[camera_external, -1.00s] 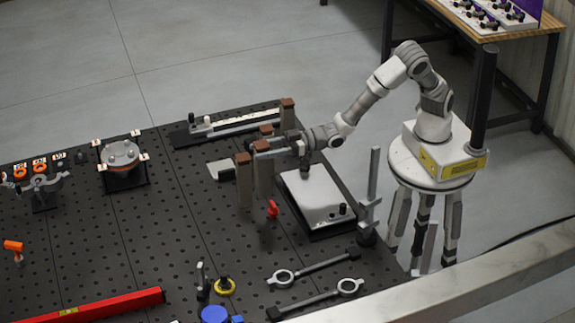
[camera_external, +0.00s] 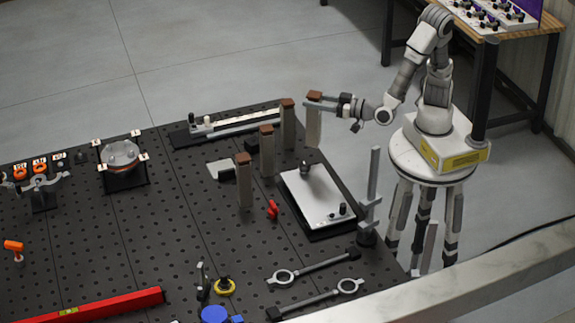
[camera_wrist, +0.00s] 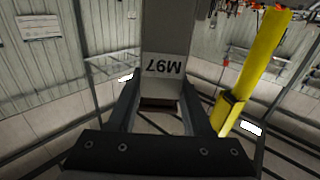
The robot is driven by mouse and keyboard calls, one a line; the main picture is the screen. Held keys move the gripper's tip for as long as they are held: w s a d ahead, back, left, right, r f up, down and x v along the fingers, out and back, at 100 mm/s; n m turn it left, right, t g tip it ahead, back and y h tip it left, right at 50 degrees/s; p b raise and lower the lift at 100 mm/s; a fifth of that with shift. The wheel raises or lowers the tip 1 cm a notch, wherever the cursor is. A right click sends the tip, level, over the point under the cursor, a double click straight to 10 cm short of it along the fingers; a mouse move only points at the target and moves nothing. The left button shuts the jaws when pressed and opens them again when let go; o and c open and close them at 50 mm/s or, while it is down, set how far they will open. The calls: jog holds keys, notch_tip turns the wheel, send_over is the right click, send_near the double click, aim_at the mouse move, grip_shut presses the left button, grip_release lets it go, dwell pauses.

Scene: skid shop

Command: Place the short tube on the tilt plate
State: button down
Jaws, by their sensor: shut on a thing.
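My gripper (camera_external: 326,102) is shut on a grey, square-sided tube (camera_external: 313,128) with a brown top. It holds the tube upright, raised beyond the far end of a pale plate. In the wrist view the tube (camera_wrist: 167,25) sits between the fingers (camera_wrist: 160,105) and bears an upside-down label "M97". I cannot tell its length against the other tubes. The pale plate (camera_external: 318,202) lies on a dark base with small black knobs. A round grey disc (camera_external: 120,154) on a black stand is at the far left. I cannot tell for certain which is the tilt plate.
Three similar brown-topped tubes (camera_external: 288,130) (camera_external: 267,155) (camera_external: 245,185) stand in a row left of the pale plate. A metal upright (camera_external: 374,180) stands at its right. Two ring-ended rods (camera_external: 315,266) lie in front. The perforated table (camera_external: 180,220) is clear at centre left.

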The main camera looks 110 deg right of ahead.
jog(key=w+a+f+m+g+h, duration=0.1)
jog(key=a+f, duration=0.8)
jog(key=f, duration=0.2)
dwell(0.6)
jog(key=shift+f, duration=0.15)
jog(key=shift+c, duration=1.6)
grip_release()
jog(key=shift+a, duration=0.1)
